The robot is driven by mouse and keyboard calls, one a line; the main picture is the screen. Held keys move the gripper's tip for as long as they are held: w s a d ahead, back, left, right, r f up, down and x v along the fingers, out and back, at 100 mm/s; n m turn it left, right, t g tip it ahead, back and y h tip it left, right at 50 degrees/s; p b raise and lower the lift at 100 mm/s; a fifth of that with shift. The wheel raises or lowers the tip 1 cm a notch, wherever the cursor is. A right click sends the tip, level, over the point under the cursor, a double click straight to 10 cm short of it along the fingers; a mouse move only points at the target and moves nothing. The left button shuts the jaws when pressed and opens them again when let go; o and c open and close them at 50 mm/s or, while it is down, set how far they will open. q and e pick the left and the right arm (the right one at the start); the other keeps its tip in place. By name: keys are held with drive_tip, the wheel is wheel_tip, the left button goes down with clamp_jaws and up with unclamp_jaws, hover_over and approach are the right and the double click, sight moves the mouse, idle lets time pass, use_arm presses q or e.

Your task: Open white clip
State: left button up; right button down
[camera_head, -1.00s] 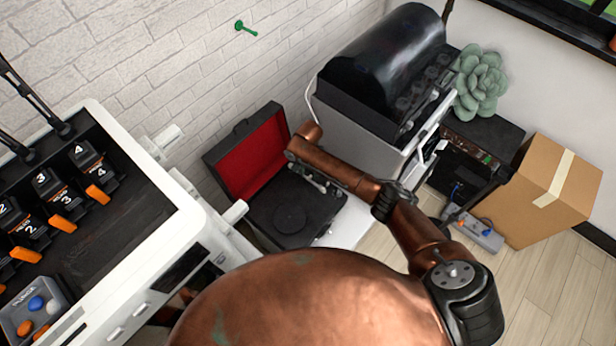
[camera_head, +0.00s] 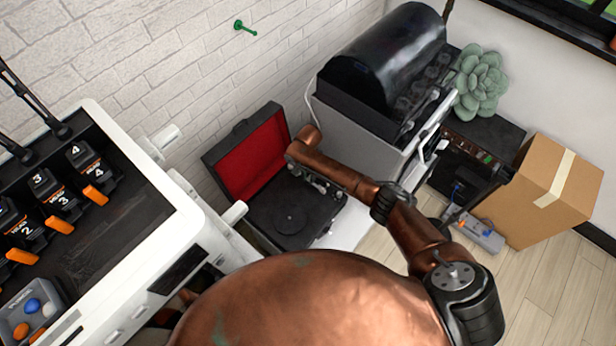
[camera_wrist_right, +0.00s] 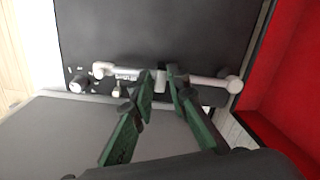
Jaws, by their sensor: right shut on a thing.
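A small white clip (camera_wrist_right: 160,76) sits midway along the pale tonearm (camera_wrist_right: 205,82) of a black record player in the right wrist view. The green fingers of my right gripper (camera_wrist_right: 160,88) stand on either side of the clip and are shut on it. Whether the clip is open or closed is not clear. In the head view the record player (camera_head: 291,219) has its red-lined lid raised, and my right arm reaches over its right edge. The clip is too small to make out there. My left gripper is not in view.
A black-and-white machine (camera_head: 385,70) stands close behind my right arm. A cardboard box (camera_head: 540,195) and a green succulent (camera_head: 481,82) are at the right. A white unit (camera_head: 150,205) with numbered black tools is at the left. A brick wall is behind.

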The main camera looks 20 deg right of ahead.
drive_tip(key=shift+w+d+r+g+y+p, duration=0.15)
drive_tip(key=shift+d+g+y+p, duration=0.1)
drive_tip(key=shift+g+y+p, duration=0.2)
drive_tip(key=shift+d+g+y+b, duration=0.1)
drive_tip(key=shift+g+y+b, duration=0.2)
drive_tip(key=shift+y, duration=0.25)
drive_tip(key=c, duration=1.9)
unclamp_jaws()
